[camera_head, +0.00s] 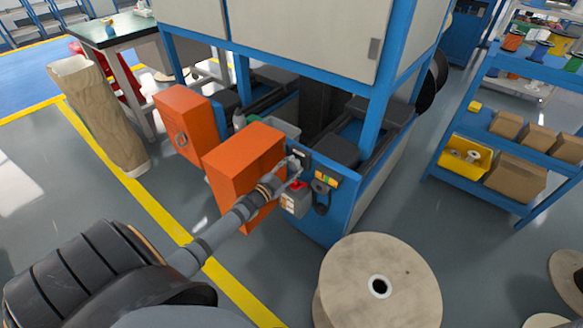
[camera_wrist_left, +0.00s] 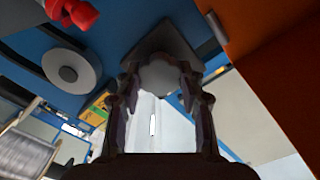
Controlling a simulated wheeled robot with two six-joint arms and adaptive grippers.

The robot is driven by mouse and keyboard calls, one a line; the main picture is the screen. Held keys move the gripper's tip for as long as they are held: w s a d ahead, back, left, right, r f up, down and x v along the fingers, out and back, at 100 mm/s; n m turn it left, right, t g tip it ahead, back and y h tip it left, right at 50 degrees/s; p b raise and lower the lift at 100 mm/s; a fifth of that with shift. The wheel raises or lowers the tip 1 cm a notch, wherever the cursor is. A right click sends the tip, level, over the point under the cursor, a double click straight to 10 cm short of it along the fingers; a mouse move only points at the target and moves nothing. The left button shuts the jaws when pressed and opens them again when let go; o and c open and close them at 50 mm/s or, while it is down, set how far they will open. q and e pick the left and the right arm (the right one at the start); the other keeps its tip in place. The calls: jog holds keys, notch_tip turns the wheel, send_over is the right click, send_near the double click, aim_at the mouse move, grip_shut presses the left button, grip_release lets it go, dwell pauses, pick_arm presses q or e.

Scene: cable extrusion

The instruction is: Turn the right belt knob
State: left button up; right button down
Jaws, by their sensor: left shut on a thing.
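My left gripper (camera_head: 293,166) reaches the front of the blue machine, at its small control panel beside an orange cabinet. In the left wrist view, its two fingers (camera_wrist_left: 160,85) are shut on a rounded grey knob, which I take as the right belt knob (camera_wrist_left: 160,72). The knob sits against a grey, square-cornered plate (camera_wrist_left: 168,44) on the blue panel. In the head view the gripper hides the knob. My right gripper is not in view.
A red button (camera_head: 296,186) on a grey box sits just below the gripper. The orange cabinet (camera_head: 240,160) stands close to the left of the arm. A large wooden spool (camera_head: 400,285) stands on the floor in front, and a blue shelf (camera_head: 510,135) stands at right.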

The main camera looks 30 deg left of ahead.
pick_arm(q)
jog(key=o, duration=1.2)
